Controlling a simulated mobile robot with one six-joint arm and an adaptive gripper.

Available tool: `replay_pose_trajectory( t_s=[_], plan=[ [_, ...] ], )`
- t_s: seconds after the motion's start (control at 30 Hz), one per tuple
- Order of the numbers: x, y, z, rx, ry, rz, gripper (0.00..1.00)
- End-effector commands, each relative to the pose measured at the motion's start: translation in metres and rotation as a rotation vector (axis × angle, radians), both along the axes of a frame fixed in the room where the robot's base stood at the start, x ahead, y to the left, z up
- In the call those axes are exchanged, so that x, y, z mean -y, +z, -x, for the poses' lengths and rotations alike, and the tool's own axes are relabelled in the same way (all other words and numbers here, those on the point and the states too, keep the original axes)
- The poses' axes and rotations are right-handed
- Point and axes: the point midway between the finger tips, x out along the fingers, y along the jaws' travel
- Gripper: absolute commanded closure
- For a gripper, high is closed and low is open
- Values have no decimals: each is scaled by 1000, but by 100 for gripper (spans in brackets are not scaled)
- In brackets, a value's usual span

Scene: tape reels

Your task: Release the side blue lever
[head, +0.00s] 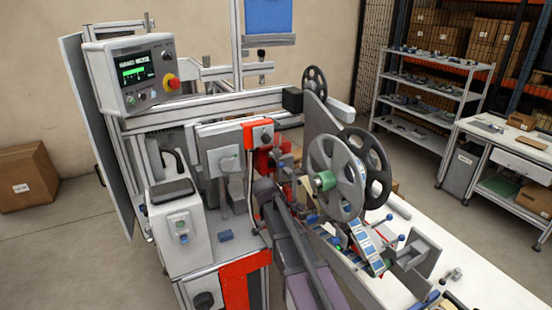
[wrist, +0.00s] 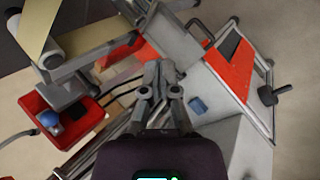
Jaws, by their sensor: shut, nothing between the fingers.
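My gripper (wrist: 159,72) is shut and empty in the wrist view, with its fingertips together over the machine bed. A small blue block (wrist: 198,105) sits on the grey bed to the right of the fingers, apart from them. It also shows in the head view (head: 225,236). Small blue-tipped handles (head: 401,238) stand near the reels in the head view. I cannot tell which blue part is the side lever. In the head view my arm reaches in beside the reels, and the fingertips are hard to make out.
Grey reels (head: 336,178) and a labelled tape strip (head: 366,246) stand right of my arm. A control panel (head: 137,75) is at upper left. In the wrist view a red tray (wrist: 62,122) holding a blue ball lies at left. A black-handled crank (wrist: 279,93) is at right.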

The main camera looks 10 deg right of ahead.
Motion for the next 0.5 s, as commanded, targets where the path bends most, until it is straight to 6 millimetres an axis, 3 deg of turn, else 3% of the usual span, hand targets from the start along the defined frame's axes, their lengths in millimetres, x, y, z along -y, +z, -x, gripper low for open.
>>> replay_pose_trajectory(
  t_s=[0.03, 0.2, 0.33, 0.5],
  plan=[
    [-9, 26, -31, 0, 76, 63, 100],
    [-30, 72, -94, -15, 314, 285, 100],
    [-44, 96, -126, -32, 439, 411, 100],
    [-55, 110, -144, -45, 518, 497, 100]
  ],
)
